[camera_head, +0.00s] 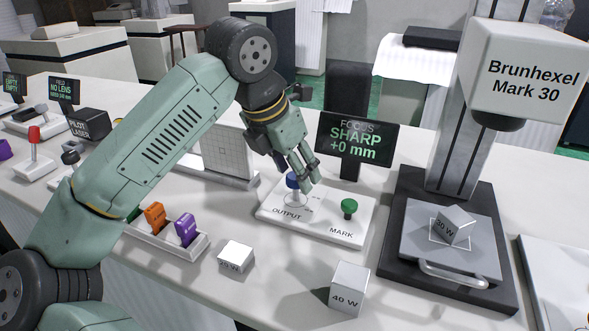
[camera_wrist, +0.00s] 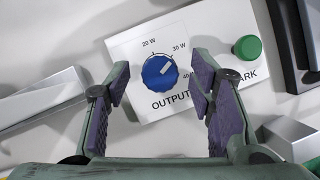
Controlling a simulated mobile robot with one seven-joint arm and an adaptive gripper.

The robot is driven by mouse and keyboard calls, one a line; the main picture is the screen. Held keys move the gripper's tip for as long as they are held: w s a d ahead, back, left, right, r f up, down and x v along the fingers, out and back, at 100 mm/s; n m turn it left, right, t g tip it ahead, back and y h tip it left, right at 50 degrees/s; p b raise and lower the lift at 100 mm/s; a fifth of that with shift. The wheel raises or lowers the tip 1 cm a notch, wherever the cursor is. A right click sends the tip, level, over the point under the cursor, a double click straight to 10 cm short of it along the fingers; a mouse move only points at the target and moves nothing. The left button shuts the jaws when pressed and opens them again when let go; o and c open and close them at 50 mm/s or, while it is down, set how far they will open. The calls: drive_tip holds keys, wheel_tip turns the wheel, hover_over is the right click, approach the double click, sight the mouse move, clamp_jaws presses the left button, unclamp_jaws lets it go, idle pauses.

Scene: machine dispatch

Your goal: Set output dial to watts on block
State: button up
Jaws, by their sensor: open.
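The blue output dial (camera_head: 292,181) sits on a white control panel (camera_head: 335,228), and my gripper (camera_head: 306,172) is just above it. In the wrist view the dial (camera_wrist: 160,72) lies between the two spread fingers of my gripper (camera_wrist: 161,88), which hold nothing. Marks for 20 W, 30 W and 40 W ring the dial. Its white pointer slants up and right, toward the 30 W to 40 W side; the exact setting is unclear. A metal block (camera_head: 454,226) sits tilted on the machine's plate (camera_head: 412,240), its label seeming to read 30 W.
A green MARK button (camera_head: 349,206) stands right of the dial. A 40 W block (camera_head: 347,288) and another block (camera_head: 236,257) with an unclear label lie in front. The FOCUS display (camera_head: 356,140) stands behind the panel. A tray of coloured pieces (camera_head: 184,243) lies left.

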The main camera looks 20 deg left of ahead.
drive_tip(key=v, duration=1.1)
drive_tip(key=shift+r, duration=0.3)
drive_tip(key=shift+s, duration=0.1)
